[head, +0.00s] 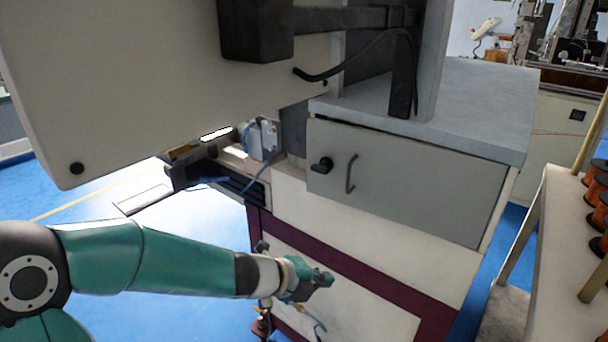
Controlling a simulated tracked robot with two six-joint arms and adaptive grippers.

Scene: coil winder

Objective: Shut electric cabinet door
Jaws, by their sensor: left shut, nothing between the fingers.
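The grey door (400,187) is on the front of the cabinet, below its pale grey top (470,100). It has a black knob (322,165) and a dark bar handle (350,174) near its left edge. A dark gap runs along its top edge. It looks nearly flush, but I cannot tell whether it is fully shut. My left gripper (322,281) is shut and empty, below the grey door and in front of the cream lower panel (375,312) with its maroon frame. I cannot tell whether it touches that panel. My right gripper is not in view.
A large cream panel (130,90) with a black box and cable overhangs the upper left. Wiring and blocks (262,140) show in the opening left of the grey door. A table (565,260) with orange spools stands at right.

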